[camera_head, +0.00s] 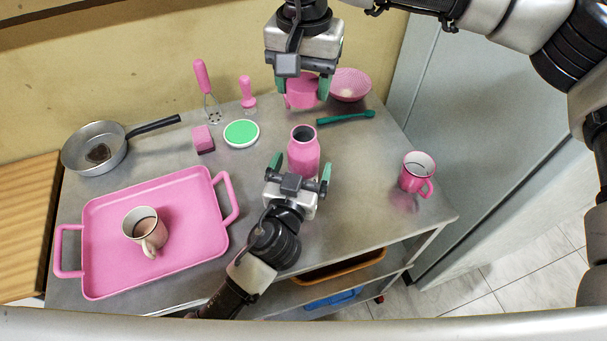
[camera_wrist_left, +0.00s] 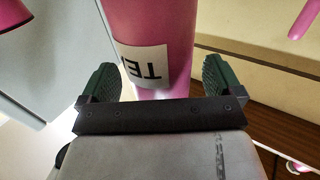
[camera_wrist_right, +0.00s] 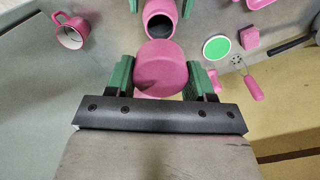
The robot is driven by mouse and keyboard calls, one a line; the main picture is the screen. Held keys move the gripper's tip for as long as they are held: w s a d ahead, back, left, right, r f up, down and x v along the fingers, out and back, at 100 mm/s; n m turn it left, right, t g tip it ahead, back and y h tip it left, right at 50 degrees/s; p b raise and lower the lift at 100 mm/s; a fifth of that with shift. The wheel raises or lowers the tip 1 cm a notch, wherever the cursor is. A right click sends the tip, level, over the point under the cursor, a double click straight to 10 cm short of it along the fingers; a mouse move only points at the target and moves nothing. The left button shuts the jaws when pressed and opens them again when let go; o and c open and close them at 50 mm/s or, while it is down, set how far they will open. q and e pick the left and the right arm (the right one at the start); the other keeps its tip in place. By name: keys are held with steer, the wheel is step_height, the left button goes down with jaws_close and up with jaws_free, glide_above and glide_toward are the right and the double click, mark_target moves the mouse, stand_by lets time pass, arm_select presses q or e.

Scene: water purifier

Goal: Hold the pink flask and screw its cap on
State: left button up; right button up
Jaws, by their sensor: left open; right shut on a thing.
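The pink flask (camera_head: 304,152) stands upright and open-topped on the grey table. It also shows in the left wrist view (camera_wrist_left: 178,40) with part of a white label, and in the right wrist view (camera_wrist_right: 161,16) with its dark mouth visible. My left gripper (camera_head: 299,172) is open, with its green fingers on either side of the flask and visible gaps. The pink cap (camera_head: 301,92) is between the fingers of my right gripper (camera_head: 305,92), which is shut on it. The cap (camera_wrist_right: 161,68) is apart from the flask, above and behind its mouth.
A pink mug (camera_head: 416,174) stands right of the flask. A pink tray (camera_head: 190,205) with a cup (camera_head: 146,231) is at left. A green spatula-like utensil (camera_head: 346,117), pink bowl (camera_head: 350,84), green-topped disc (camera_head: 241,133), pink block (camera_head: 203,139), masher (camera_head: 207,91) and pan (camera_head: 96,148) lie around the back.

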arm_select(q)
steer(key=shift+w+d, duration=0.2)
steer(key=shift+w, duration=0.35)
steer(key=c, duration=1.3)
steer(key=shift+c, duration=0.2)
arm_select(e)
glide_above(304, 132)
steer(key=shift+f, duration=2.5)
steer(key=shift+f, duration=0.15)
steer(key=shift+f, duration=0.75)
steer(key=shift+f, duration=0.55)
